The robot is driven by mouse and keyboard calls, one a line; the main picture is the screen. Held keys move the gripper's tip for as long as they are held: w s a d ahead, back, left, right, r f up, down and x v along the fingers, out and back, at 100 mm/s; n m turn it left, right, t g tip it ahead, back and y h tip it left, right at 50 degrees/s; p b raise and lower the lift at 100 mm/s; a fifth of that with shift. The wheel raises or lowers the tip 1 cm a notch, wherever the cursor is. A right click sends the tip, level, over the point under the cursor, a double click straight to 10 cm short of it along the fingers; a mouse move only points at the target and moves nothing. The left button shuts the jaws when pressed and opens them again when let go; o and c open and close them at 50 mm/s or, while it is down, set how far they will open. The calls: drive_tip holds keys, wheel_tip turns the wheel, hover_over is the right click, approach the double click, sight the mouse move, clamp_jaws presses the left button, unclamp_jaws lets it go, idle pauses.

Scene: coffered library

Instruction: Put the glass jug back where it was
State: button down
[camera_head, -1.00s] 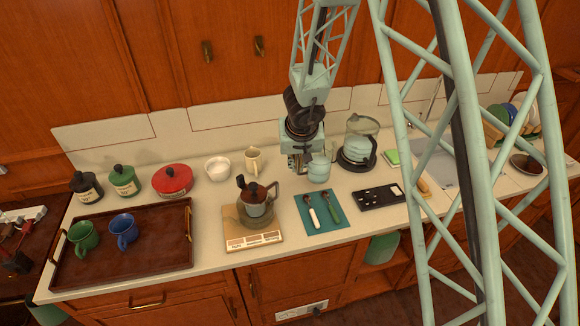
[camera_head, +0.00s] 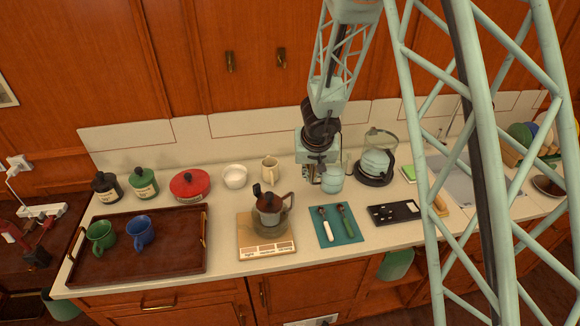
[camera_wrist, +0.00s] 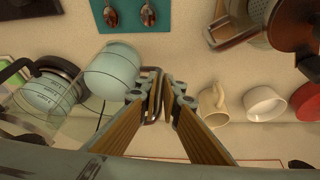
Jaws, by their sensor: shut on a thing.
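The glass jug (camera_head: 332,179) is pale blue-green and see-through, and looks upright over the back of the counter. In the wrist view the jug (camera_wrist: 112,68) lies left of my fingers, with its handle between the fingertips. My gripper (camera_wrist: 157,97) is shut on that handle. I cannot tell whether the jug's base touches the counter. A dark-based stand (camera_head: 375,181) with a clear glass housing and a pale blue-green vessel inside is to the right.
A teal mat (camera_head: 336,237) with two spoons lies in front of the jug. A cream mug (camera_head: 269,169), a white bowl (camera_head: 235,177) and a glass-bodied pot (camera_head: 268,216) on a wooden board are to the left. A black tray (camera_head: 395,212) is to the front right.

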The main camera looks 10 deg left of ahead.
drive_tip(key=w+a+f+p, duration=0.1)
drive_tip(key=w+a+p, duration=0.6)
drive_tip(key=w+a, duration=0.2)
drive_tip(key=shift+w+a+f, duration=0.15)
drive_tip(key=shift+w+a, duration=0.2)
drive_tip(key=shift+w, duration=0.25)
drive_tip(key=shift+w+a, duration=0.1)
idle(0.4)
drive_tip(key=shift+w+a+f+b, duration=0.1)
drive_tip(key=shift+w+f+b, duration=0.05)
drive_tip(key=shift+f+b, duration=1.45)
drive_tip(key=shift+f, duration=0.3)
drive_tip(key=c, duration=3.2)
unclamp_jaws()
drive_tip(key=shift+c, duration=0.2)
drive_tip(key=shift+o, duration=0.7)
drive_tip(key=shift+r, duration=0.1)
